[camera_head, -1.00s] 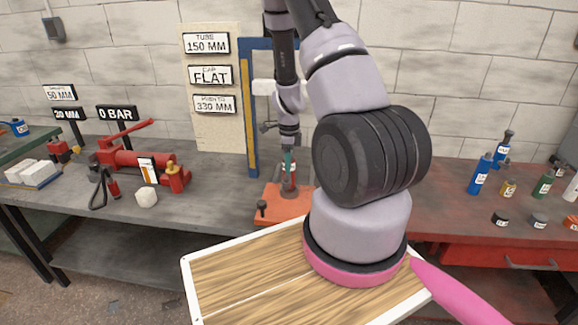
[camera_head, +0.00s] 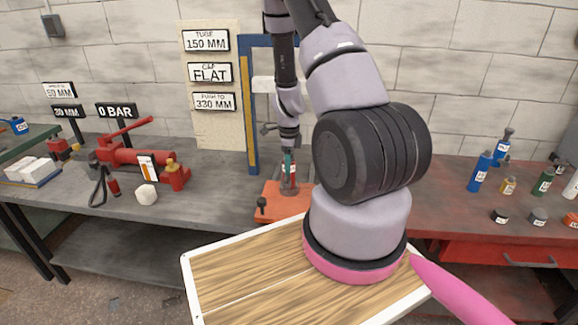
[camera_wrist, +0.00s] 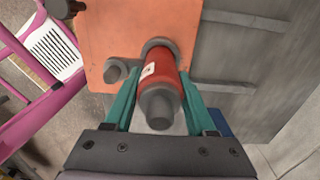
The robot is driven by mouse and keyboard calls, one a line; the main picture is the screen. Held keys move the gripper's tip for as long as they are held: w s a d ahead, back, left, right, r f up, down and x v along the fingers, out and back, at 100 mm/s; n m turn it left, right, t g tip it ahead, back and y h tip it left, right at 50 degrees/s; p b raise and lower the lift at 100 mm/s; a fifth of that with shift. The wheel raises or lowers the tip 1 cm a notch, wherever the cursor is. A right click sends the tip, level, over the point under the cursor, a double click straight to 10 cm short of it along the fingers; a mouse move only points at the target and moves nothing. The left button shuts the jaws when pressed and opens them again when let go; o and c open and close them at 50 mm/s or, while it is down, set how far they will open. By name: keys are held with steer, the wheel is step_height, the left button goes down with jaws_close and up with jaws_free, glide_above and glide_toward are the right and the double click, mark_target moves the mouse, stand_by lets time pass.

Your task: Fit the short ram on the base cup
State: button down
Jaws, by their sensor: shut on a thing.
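The short ram (camera_wrist: 166,72) is a red cylinder with a grey end and a small white label. My gripper (camera_wrist: 160,108) is shut on it, with teal fingers on both sides. The ram also shows small and upright in the head view (camera_head: 289,178), below my gripper (camera_head: 289,158). The base cup (camera_wrist: 157,44) is a grey ring on the orange plate (camera_wrist: 112,28). The ram's far end is at the cup and appears inside its rim; how deep it sits is hidden. The orange plate lies on the bench in the head view (camera_head: 276,206).
A dark knob (camera_head: 262,203) stands at the plate's front left, and a grey peg (camera_wrist: 117,71) stands beside the cup. A blue frame post (camera_head: 250,110) rises behind. A red pump (camera_head: 140,157) is left; several bottles stand right.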

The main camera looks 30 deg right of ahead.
steer(key=shift+f, duration=1.05)
steer(key=shift+c, duration=0.7)
jaws_free()
steer(key=shift+f, duration=0.1)
step_height(320, 180, up, 11)
steer(key=shift+f, duration=0.1)
